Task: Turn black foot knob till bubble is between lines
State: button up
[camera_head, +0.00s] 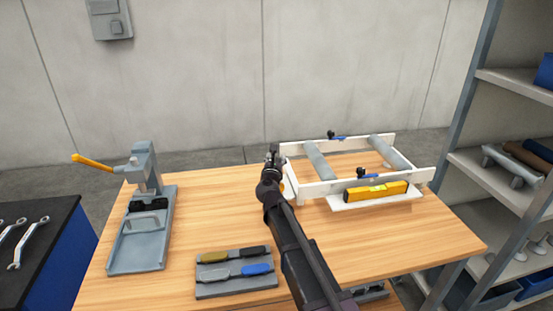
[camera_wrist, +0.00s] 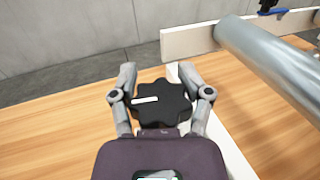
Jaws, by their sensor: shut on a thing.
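My gripper (camera_wrist: 160,100) is shut around the black foot knob (camera_wrist: 155,108), a lobed knob with a white mark on its top, in the wrist view. In the head view my gripper (camera_head: 272,155) is at the left end of the white roller frame (camera_head: 318,189), and the knob is hidden there behind my arm. The yellow level (camera_head: 376,192) lies on a white ledge at the front of the frame. Its vial shows as a small greenish patch, too small to tell where the bubble is between the lines.
Two grey rollers (camera_head: 316,161) span the frame, with black and blue clamps (camera_head: 362,173) on its rails. A grey press (camera_head: 143,235) with an orange lever stands at the left. Shelving (camera_head: 500,115) stands at the right.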

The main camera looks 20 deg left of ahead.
jog(key=shift+s+n+y, duration=0.1)
jog(key=shift+n+y, duration=0.3)
jog(key=shift+y, duration=0.2)
jog(key=o, duration=0.8)
jog(key=shift+o, duration=0.2)
jog(key=shift+v, duration=6)
jog(key=shift+r, duration=0.2)
